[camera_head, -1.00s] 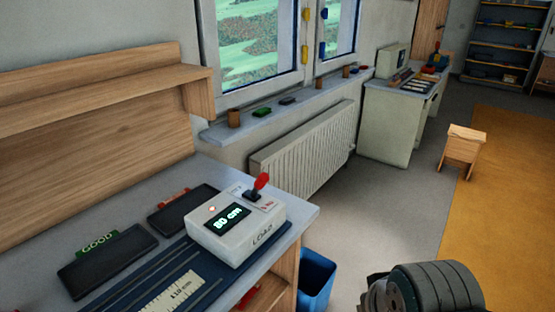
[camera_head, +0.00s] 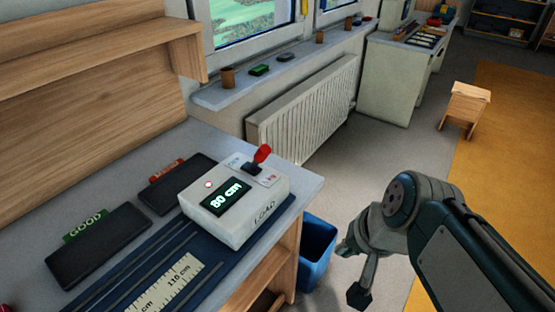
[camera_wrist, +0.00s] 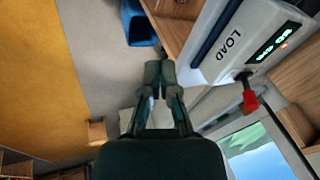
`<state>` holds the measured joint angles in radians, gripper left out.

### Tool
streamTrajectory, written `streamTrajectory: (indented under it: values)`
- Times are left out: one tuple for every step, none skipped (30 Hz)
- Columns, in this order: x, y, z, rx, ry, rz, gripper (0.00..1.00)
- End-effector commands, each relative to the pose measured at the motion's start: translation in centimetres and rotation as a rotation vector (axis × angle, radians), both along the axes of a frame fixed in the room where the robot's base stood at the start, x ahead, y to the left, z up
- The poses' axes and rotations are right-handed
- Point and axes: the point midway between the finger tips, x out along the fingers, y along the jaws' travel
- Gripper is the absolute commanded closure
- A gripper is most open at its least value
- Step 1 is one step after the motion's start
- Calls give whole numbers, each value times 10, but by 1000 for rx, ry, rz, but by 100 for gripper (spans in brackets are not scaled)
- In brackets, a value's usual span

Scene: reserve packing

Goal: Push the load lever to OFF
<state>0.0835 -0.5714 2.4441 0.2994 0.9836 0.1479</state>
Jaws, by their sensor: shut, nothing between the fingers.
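The load box (camera_head: 234,207) is a white unit on the bench with a green display reading 80 cm and LOAD on its side. Its lever (camera_head: 260,156) has a red knob and stands up from a small labelled plate on the box's top. In the wrist view the box (camera_wrist: 232,55) is at the upper right and the red lever knob (camera_wrist: 250,101) is right of my fingers. My gripper (camera_wrist: 160,70) is shut and empty, with its tips left of the box. In the head view my gripper (camera_head: 352,270) is right of the bench, apart from the lever.
A blue bin (camera_head: 317,250) stands on the floor beside the bench. Two dark trays, one (camera_head: 98,247) by a GOOD sign, lie left of the box. A radiator (camera_head: 300,118) and sill (camera_head: 290,70) are behind.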

Motion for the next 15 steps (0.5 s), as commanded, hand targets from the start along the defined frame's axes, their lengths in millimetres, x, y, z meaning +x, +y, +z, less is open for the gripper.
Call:
streamTrajectory:
  values:
    - [10, 6, -6, 111, 77, -96, 100]
    - [15, 10, -7, 179, 117, -151, 100]
    - [23, 16, -9, 269, 171, -227, 100]
    - [29, 19, -9, 337, 211, -283, 100]
    - [36, 23, -9, 404, 251, -339, 100]
    - [47, 26, -9, 494, 304, -414, 100]
    - [55, 28, -9, 563, 343, -468, 100]
    - [63, 29, -8, 632, 381, -525, 100]
    - [76, 29, -7, 723, 433, -597, 100]
    - [85, 29, -6, 793, 470, -652, 100]
    - [95, 27, -5, 861, 508, -705, 100]
    - [109, 25, -4, 951, 554, -771, 100]
    - [118, 21, -3, 1015, 586, -818, 100]
    - [127, 18, -2, 1076, 617, -861, 100]
    - [139, 13, -1, 1152, 652, -911, 100]
